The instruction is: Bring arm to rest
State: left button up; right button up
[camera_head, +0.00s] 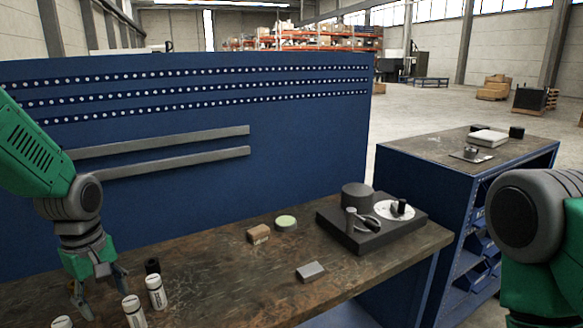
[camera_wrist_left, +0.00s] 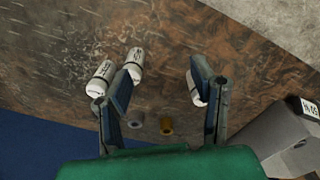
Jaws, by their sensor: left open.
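A black device (camera_head: 365,238) sits on the workbench at the right in the head view. It has a dark round cylinder (camera_head: 356,195), a white disc (camera_head: 394,210) with a dark knob, and a small grey arm (camera_head: 364,217) beside the disc. I cannot tell exactly where the arm's tip lies. My left gripper (camera_head: 101,296) is open and empty above the left end of the bench, far from the device. Its spread fingers also show in the left wrist view (camera_wrist_left: 164,82). My right gripper is out of view.
White labelled bottles (camera_head: 155,292) stand near my left gripper, with a small black cylinder (camera_head: 152,266). A brown block (camera_head: 258,234), a green-topped round piece (camera_head: 286,223) and a grey box (camera_head: 310,271) lie mid-bench. A blue panel (camera_head: 220,190) stands behind.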

pick_arm(q)
jog(key=s+f+m, duration=0.1)
jog(key=f, duration=0.2)
jog(key=s+f, duration=0.1)
jog(key=f, duration=0.2)
jog(key=s+f+m, duration=0.1)
jog(key=f, duration=0.1)
jog(key=shift+s+d+f+m, duration=0.25)
jog(key=shift+s+f+m, duration=0.05)
jog(key=shift+f, duration=0.1)
jog(key=s+d+f+m, duration=0.3)
jog(key=s+f+m, duration=0.2)
jog(key=s+f, duration=0.5)
jog(key=s+d+f+m, duration=0.3)
jog(key=s+f+m, duration=0.25)
jog(key=s, duration=0.75)
notch_tip(320, 180, down, 7)
jog(key=d+b, duration=0.1)
jog(key=b, duration=0.6)
jog(key=shift+s+d+f+t, duration=0.15)
jog(key=shift+s+t, duration=0.15)
jog(key=shift+s, duration=0.05)
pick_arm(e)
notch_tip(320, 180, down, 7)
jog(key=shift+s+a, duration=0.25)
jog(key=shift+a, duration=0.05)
